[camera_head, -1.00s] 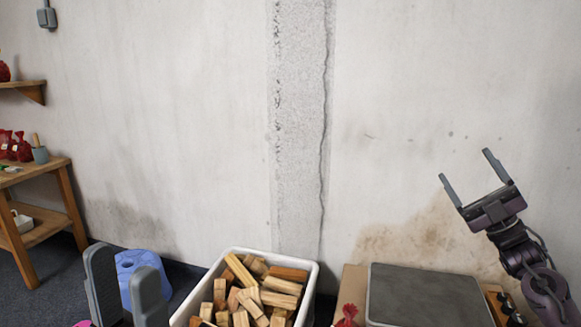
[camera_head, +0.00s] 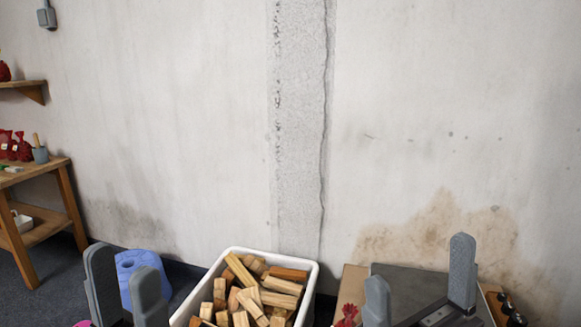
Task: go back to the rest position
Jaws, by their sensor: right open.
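My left gripper (camera_head: 126,287) is at the lower left, its two grey fingers upright and spread apart, with nothing seen between them. My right gripper (camera_head: 420,290) is at the lower right, in front of a dark flat-topped stove (camera_head: 405,283). Its two grey fingers point up and stand wide apart, and no object shows between them. The lower parts of both grippers are cut off by the bottom edge.
A white bin (camera_head: 312,285) of wood blocks stands between the grippers. A blue stool (camera_head: 128,264) is behind my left gripper. A small red bag (camera_head: 347,314) lies left of the stove. A wooden shelf table (camera_head: 66,200) stands at the left.

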